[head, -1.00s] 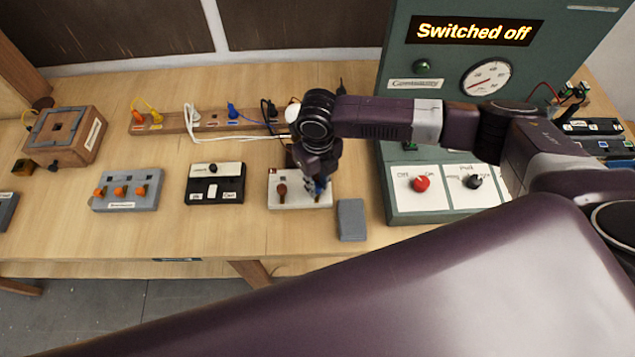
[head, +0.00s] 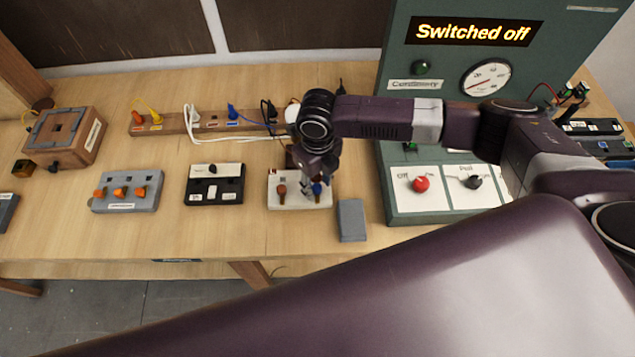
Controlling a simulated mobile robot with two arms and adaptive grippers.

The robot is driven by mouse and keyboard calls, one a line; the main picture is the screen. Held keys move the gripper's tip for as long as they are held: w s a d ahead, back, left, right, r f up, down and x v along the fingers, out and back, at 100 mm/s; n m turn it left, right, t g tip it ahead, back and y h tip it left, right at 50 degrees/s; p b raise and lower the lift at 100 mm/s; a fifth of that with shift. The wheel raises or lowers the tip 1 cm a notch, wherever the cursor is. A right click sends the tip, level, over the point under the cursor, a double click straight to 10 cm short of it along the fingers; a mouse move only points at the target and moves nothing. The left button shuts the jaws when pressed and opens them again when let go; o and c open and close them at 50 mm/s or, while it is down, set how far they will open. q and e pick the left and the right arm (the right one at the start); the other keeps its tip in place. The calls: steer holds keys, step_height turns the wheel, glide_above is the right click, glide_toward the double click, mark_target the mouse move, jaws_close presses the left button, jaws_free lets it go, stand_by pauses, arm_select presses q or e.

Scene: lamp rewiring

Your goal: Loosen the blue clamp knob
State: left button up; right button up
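The blue clamp knob (head: 318,189) is on the right part of a small white clamp block (head: 299,202) on the bench. A brown knob (head: 281,190) is on the same block's left part. My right gripper (head: 313,184) points down over the block, with its fingertips right at the blue knob. The fingers are small and dark here, so I cannot tell whether they are closed on the knob or only beside it. The gripper hides the block's back right part. My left gripper is out of view.
A grey box (head: 351,220) lies right of the block; a black switch unit (head: 214,190) lies left. A strip with coloured cords (head: 175,124) runs behind. The green panel (head: 428,207) reads "Switched off". Bare wood lies in front. My own arm fills the lower right.

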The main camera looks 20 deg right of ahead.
mark_target(318, 187)
steer(key=shift+r, duration=0.15)
step_height(318, 187, up, 12)
stand_by(0.5)
steer(key=shift+f, duration=0.2)
